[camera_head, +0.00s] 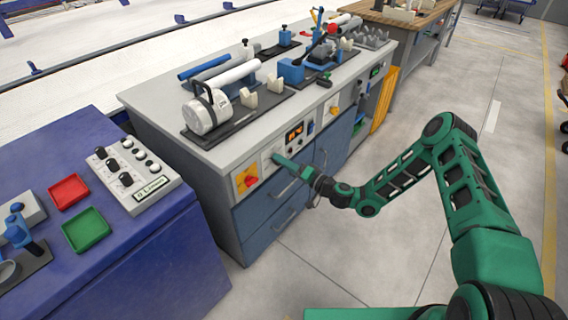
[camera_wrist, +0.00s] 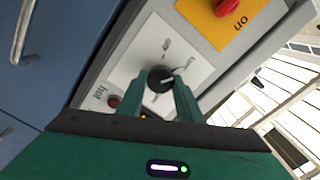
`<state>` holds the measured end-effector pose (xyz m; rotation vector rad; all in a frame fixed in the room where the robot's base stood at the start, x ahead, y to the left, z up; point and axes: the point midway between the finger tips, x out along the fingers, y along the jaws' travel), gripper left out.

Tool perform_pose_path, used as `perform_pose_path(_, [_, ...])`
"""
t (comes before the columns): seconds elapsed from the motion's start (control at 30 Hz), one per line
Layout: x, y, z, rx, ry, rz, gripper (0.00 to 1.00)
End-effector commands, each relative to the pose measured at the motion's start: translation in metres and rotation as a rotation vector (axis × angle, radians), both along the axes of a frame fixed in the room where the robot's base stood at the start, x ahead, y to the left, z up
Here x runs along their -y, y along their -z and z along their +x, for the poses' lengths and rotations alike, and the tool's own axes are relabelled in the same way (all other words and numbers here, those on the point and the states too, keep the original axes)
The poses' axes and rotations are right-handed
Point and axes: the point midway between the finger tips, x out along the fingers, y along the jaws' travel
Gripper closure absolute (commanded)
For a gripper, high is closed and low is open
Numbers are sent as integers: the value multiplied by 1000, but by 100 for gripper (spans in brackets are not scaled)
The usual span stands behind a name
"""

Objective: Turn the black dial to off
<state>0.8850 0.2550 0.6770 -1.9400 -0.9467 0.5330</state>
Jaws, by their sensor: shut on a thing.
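The black dial (camera_wrist: 160,79) sits on a white square plate (camera_wrist: 140,55) on the bench's front panel, with small dark lettering around it. Its white pointer mark is turned toward the right in the wrist view. My gripper (camera_wrist: 163,88) has its two green fingers around the dial, one on each side, and is shut on it. In the head view my gripper (camera_head: 277,159) reaches the front panel, and it hides the dial there.
A red switch on a yellow plate (camera_head: 247,179) is close beside the dial, also seen in the wrist view (camera_wrist: 212,18). An orange display (camera_head: 294,133) is on the other side. Blue drawers with handles (camera_head: 290,214) lie below. The floor in front is clear.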

Motion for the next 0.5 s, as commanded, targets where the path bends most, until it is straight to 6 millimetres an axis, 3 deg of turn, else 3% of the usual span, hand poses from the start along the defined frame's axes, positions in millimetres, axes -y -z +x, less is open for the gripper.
perform_pose_path(0.5, [-4,3,-4,382,-8,-305,90])
